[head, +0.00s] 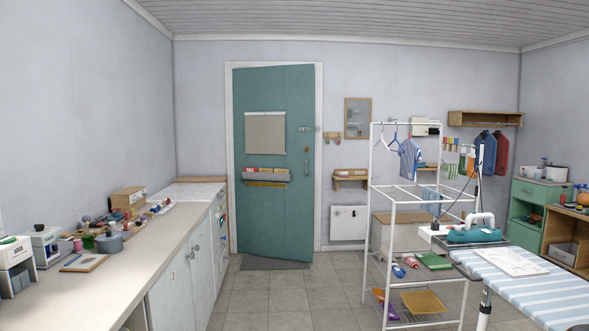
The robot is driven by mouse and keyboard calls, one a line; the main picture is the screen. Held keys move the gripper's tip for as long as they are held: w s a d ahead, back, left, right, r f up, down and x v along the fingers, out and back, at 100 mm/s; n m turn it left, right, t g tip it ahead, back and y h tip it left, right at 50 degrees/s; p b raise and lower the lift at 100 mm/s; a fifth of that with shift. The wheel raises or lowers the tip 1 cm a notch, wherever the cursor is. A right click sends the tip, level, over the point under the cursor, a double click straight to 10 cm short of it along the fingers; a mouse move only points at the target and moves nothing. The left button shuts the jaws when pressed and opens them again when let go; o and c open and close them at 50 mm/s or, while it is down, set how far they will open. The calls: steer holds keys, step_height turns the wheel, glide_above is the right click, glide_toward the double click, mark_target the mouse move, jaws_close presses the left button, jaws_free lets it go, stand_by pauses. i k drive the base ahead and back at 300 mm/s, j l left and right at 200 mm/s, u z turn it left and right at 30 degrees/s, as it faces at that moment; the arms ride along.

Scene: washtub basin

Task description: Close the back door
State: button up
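The teal back door (260,210) is in the middle of the head view, in a white frame (319,150) on the far wall. Its handle (306,162) is on the right side. The door's right edge looks larger and lower than its left edge, so the door seems slightly ajar, swung toward me on the handle side. It carries a small blind (265,133) and a grey letter holder (266,176). My gripper is not in view.
A long counter (140,270) with jars and boxes runs along the left. A white clothes rack (392,250) and a striped ironing board (530,290) stand on the right. A dark mat (274,263) lies at the door. Tiled floor (290,295) between them is clear.

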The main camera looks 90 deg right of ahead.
mark_target(274, 223)
steer(key=z, duration=2.6)
steer(key=i, duration=5.4)
steer(key=i+z, duration=0.2)
steer(key=i, duration=0.4)
steer(key=i+j+z, duration=0.1)
steer(key=i+z, duration=0.15)
steer(key=i, duration=0.35)
